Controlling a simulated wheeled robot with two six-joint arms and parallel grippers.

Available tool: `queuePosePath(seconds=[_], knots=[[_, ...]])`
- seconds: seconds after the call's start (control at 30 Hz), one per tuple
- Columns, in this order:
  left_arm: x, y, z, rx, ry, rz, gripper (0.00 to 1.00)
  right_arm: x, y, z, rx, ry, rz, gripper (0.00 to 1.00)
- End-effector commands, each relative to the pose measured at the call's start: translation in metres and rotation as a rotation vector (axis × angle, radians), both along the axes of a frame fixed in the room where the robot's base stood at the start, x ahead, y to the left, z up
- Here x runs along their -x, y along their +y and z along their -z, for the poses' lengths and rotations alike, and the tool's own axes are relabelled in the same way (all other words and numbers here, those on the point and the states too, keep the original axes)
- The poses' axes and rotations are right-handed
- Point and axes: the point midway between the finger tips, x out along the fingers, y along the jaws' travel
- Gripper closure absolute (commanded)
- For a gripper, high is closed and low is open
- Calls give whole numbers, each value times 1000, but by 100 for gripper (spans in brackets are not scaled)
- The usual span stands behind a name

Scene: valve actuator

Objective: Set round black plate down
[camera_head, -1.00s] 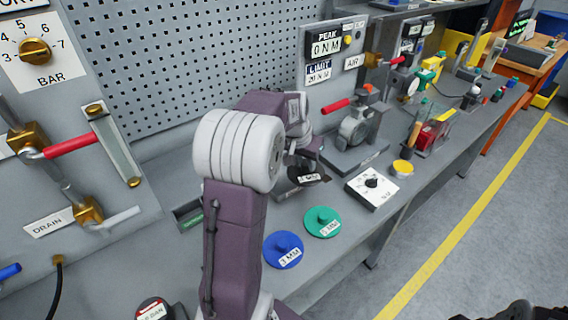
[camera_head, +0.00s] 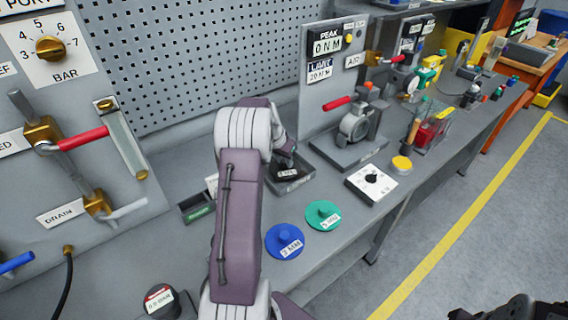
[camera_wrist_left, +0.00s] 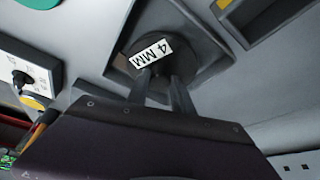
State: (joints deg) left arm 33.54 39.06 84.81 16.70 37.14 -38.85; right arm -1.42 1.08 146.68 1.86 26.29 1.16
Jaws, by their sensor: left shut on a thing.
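The round black plate (camera_wrist_left: 186,59) has a white "4 MM" label and shows close up in the left wrist view. In the head view the plate (camera_head: 286,171) is small and partly hidden by my left arm. It is at a dark square tray (camera_head: 297,186) on the bench. My left gripper (camera_wrist_left: 162,78) is shut on the plate's middle part, with both fingers reaching down to it. I cannot tell whether the plate rests on the tray floor.
A blue disc (camera_head: 285,241) and a green disc (camera_head: 323,215) lie in front of the tray. A white dial box (camera_head: 371,184) and a valve stand (camera_head: 352,142) are to the right. A small dark bin (camera_head: 196,207) is to the left. The pegboard wall rises behind.

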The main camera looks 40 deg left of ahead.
Motion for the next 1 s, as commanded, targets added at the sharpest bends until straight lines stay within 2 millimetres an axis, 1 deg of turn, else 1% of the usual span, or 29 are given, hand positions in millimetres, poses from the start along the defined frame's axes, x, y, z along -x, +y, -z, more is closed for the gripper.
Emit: queuePosePath(seconds=[0.03, 0.13, 0.37, 0.5, 0.53, 0.6, 0.87, 0.93, 1.0], knots=[[0, 0, 8, 1, -1, -2, 100, 0, 0, 0, 0, 0, 0, 77], [-1, 0, 16, -1, -3, 0, 100, 0, 0, 0, 0, 0, 0, 77], [-1, 0, 17, -2, -4, -1, 100, 0, 0, 0, 0, 0, 0, 77], [-1, 0, 22, -2, -4, -1, 100, 0, 0, 4, 0, 0, 0, 77], [0, 0, 22, -1, -2, 0, 67, 0, 0, 3, 0, 0, 0, 77], [0, 0, 21, -1, -2, 0, 50, 0, 0, 3, 0, 0, 0, 77], [0, 0, 21, -1, -2, 0, 50, 0, 0, 2, 0, 0, 0, 77], [0, 0, 16, -1, -2, 0, 50, 0, 0, -2, 0, 0, 0, 77], [2, 0, 9, -1, -4, 0, 50, 0, 0, 0, 0, 0, 0, 77]])
